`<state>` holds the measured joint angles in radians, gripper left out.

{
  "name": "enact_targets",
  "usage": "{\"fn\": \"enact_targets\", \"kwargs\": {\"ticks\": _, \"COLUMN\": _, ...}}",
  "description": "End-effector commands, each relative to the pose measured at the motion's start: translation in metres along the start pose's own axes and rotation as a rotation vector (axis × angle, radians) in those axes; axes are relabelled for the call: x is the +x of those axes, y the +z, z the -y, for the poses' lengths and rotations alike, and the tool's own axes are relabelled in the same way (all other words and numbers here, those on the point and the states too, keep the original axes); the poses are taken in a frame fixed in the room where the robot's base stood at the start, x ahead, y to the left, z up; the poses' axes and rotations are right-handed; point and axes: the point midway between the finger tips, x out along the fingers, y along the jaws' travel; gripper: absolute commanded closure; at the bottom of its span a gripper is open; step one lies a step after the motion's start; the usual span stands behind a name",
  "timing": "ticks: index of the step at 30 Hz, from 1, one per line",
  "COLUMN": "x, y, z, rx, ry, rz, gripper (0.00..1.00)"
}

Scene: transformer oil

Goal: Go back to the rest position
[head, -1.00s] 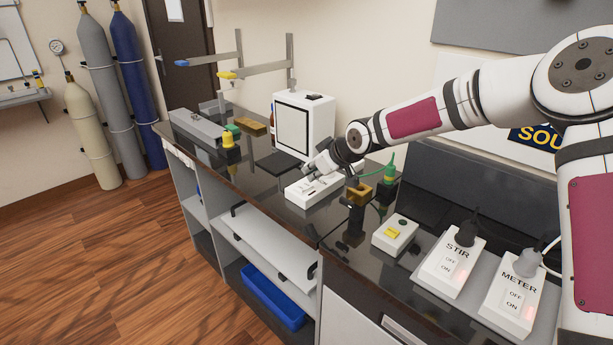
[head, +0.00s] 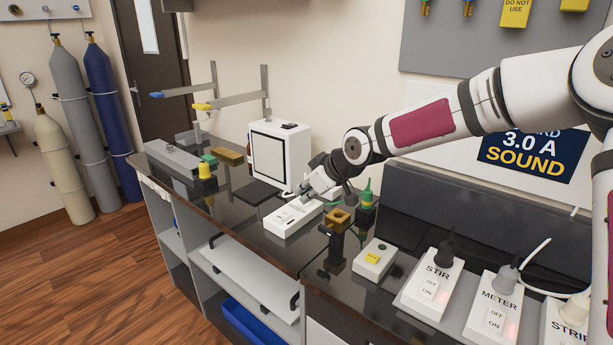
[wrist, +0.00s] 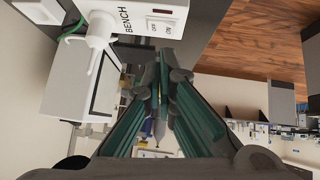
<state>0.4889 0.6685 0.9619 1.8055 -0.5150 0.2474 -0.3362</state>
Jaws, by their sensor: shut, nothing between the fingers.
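My gripper (head: 308,194) is at the end of my arm, just above the right end of a white switch box (head: 292,217) on the black bench. In the wrist view my gripper (wrist: 162,62) shows its dark green fingers closed together with nothing between them. The same box shows at the top of the wrist view (wrist: 172,14), marked BENCH with an ON and OFF switch. I cannot tell from the head view whether the fingertips touch the box.
A white cabinet-like device (head: 280,157) stands behind the box. A brass block on a black post (head: 338,217), a green-capped bottle (head: 366,194), a yellow-button box (head: 374,259) and the STIR (head: 432,284) and METER (head: 494,304) switch boxes are to the right. Open floor (head: 85,270) lies left.

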Motion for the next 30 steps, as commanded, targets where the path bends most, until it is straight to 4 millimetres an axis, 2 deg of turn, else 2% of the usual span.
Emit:
{"fn": "enact_targets", "kwargs": {"ticks": 5, "x": -0.028, "y": 0.025, "z": 0.013, "rx": -0.013, "ry": 0.049, "rz": 0.139, "gripper": 1.0}}
{"fn": "enact_targets", "kwargs": {"ticks": 8, "x": -0.057, "y": 0.046, "z": 0.02, "rx": 0.002, "ry": 0.099, "rz": 0.243, "gripper": 1.0}}
{"fn": "enact_targets", "kwargs": {"ticks": 15, "x": -0.145, "y": 0.093, "z": 0.033, "rx": 0.105, "ry": 0.245, "rz": 0.434, "gripper": 1.0}}
{"fn": "enact_targets", "kwargs": {"ticks": 20, "x": -0.209, "y": 0.12, "z": 0.048, "rx": 0.219, "ry": 0.342, "rz": 0.506, "gripper": 1.0}}
{"fn": "enact_targets", "kwargs": {"ticks": 24, "x": -0.262, "y": 0.144, "z": 0.069, "rx": 0.342, "ry": 0.409, "rz": 0.532, "gripper": 1.0}}
{"fn": "enact_targets", "kwargs": {"ticks": 30, "x": -0.326, "y": 0.18, "z": 0.111, "rx": 0.545, "ry": 0.457, "rz": 0.515, "gripper": 1.0}}
